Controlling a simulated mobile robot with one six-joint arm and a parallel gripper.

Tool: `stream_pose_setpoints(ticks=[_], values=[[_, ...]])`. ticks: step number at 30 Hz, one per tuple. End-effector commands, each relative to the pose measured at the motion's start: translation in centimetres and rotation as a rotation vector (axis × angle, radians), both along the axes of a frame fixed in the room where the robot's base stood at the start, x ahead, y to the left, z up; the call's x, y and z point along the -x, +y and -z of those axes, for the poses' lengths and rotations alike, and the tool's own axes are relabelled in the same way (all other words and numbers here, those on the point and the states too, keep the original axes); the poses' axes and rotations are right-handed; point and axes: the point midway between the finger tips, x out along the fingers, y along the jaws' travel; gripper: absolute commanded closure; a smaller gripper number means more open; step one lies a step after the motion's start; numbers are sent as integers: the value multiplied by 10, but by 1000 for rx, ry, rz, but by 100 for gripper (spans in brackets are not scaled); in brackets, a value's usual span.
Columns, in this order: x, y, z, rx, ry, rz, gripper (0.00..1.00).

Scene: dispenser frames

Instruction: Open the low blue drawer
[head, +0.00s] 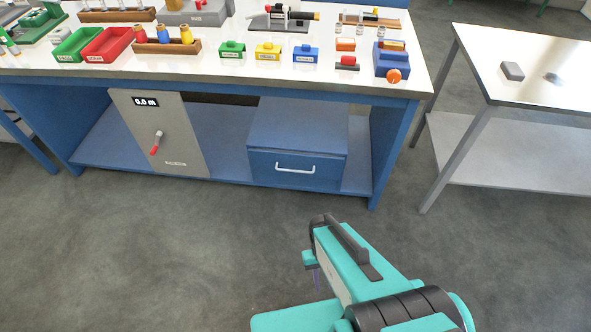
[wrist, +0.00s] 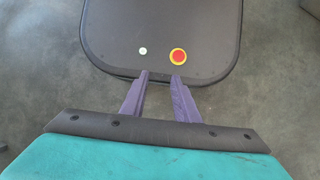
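The low blue drawer (head: 296,169) is in the head view, on the lower shelf under the workbench, right of the grey panel. Its front looks shut, and a white bar handle (head: 295,170) runs across it. My gripper (wrist: 160,78) shows in the wrist view with two purple fingers apart and nothing between them. In the head view my arm is in front of the bench, over the floor, well short of the drawer. There the fingers are mostly hidden by the arm.
The blue workbench (head: 398,135) carries several bins and tools on top. A grey panel (head: 140,120) with a red-tipped lever stands left of the drawer. A side table (head: 540,105) is at the right. The floor (head: 200,240) before the drawer is clear.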

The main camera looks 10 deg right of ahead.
Motion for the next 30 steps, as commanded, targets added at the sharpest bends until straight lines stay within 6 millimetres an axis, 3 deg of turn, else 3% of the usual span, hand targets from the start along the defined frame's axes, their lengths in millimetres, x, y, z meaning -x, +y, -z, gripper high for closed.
stream_pose_setpoints(ticks=[10, 17, 30], values=[[-2, 1, 3, -5, -2, 6, 72], [-18, 11, 24, -58, -17, 73, 72], [-101, 46, 81, -298, -101, 333, 72]])
